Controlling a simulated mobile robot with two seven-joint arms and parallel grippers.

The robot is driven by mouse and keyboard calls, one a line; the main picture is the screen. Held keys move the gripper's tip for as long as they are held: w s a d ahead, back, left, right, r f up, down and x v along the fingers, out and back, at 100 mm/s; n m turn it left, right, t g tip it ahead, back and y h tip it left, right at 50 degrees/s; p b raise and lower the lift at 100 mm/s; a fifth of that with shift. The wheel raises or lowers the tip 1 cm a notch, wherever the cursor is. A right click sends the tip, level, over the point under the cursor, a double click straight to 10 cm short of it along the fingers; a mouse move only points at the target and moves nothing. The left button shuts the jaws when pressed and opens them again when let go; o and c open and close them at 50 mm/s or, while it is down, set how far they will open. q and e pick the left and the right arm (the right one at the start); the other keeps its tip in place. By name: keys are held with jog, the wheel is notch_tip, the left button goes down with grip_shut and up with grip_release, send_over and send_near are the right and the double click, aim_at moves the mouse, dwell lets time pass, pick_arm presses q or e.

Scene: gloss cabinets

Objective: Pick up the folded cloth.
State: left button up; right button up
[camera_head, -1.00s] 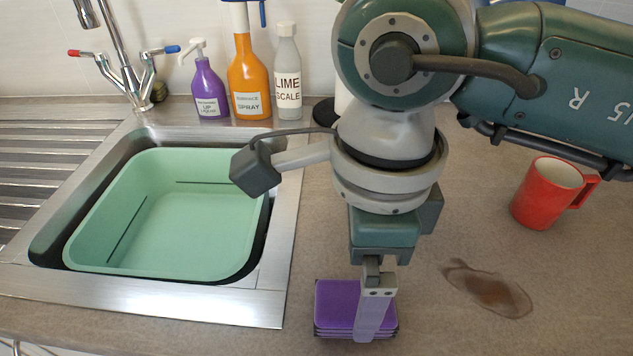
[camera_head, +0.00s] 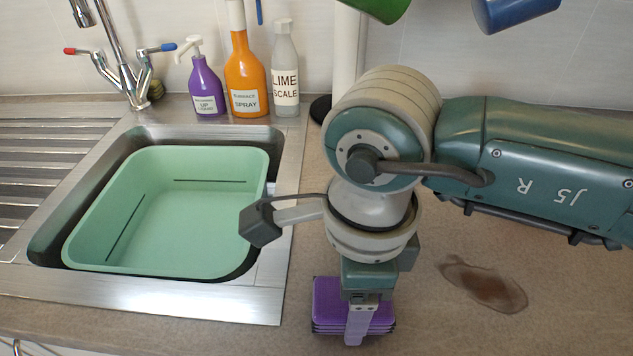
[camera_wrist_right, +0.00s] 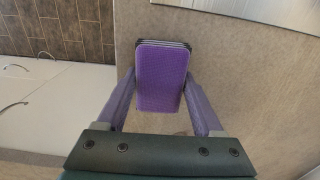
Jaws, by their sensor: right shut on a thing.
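The folded cloth (camera_head: 327,302) is a purple, layered stack on the counter, right of the sink near the front edge. My right gripper (camera_head: 357,326) points down over it, and one finger shows in front of the cloth in the head view. In the right wrist view, the cloth (camera_wrist_right: 161,72) lies between the two fingers of my right gripper, one along each side. The gripper is shut on the cloth. The cloth appears to rest on the counter. My left gripper is not in view.
A sink with a green basin (camera_head: 190,225) lies left of the cloth. Purple (camera_head: 206,88), orange (camera_head: 247,80) and grey (camera_head: 285,75) bottles stand behind it. A brown spill (camera_head: 484,285) lies to the right. Green (camera_head: 378,8) and blue (camera_head: 512,10) cups hang above.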

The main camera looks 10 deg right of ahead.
jog(key=c, duration=0.6)
jog(key=shift+c, duration=0.2)
notch_tip(320, 180, up, 20)
